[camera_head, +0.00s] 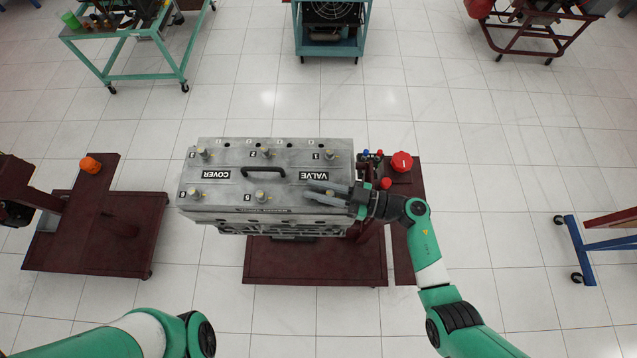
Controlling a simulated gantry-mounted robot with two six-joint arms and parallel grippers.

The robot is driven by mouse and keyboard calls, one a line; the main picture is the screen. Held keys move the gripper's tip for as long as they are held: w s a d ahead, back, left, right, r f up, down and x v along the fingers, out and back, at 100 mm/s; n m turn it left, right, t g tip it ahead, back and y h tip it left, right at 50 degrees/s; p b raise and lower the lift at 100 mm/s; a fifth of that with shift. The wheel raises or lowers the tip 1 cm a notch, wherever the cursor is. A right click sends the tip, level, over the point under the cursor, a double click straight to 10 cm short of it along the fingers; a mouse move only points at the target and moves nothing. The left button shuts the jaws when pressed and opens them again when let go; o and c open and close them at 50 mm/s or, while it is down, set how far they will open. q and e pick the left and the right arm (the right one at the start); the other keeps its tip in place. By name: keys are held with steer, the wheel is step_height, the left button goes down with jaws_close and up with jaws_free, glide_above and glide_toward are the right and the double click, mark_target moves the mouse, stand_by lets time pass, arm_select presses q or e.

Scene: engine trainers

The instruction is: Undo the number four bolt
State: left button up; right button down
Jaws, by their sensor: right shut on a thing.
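The grey valve cover (225,182) sits flat on the engine, with a black handle (263,170) in its middle. Bolts stand beside printed numbers: three (203,153), two (265,153) and one (328,154) along the far edge, six (195,193) and five (261,196) along the near edge. My right gripper (323,189) reaches in from the right, low over the near right corner, where the number four bolt lies. It is shut on that bolt, and its fingers mostly hide the bolt and its number. My left arm shows at bottom left, its gripper out of view.
The engine rests on a dark red stand (300,262). A red knob (402,161) stands right of the cover. Another dark red stand (95,235) with an orange part (91,165) is at left.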

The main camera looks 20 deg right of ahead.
steer(key=shift+s+a+n+g+y, duration=0.1)
steer(key=shift+s+n+g+y, duration=0.05)
steer(key=shift+n+g+y, duration=0.65)
steer(key=shift+f, duration=0.1)
steer(key=c, duration=0.7)
jaws_free()
steer(key=shift+c, duration=0.2)
steer(key=v, duration=1.1)
steer(key=shift+d+r+b, duration=0.25)
steer(key=shift+d+b, duration=0.05)
steer(key=shift+b, duration=0.15)
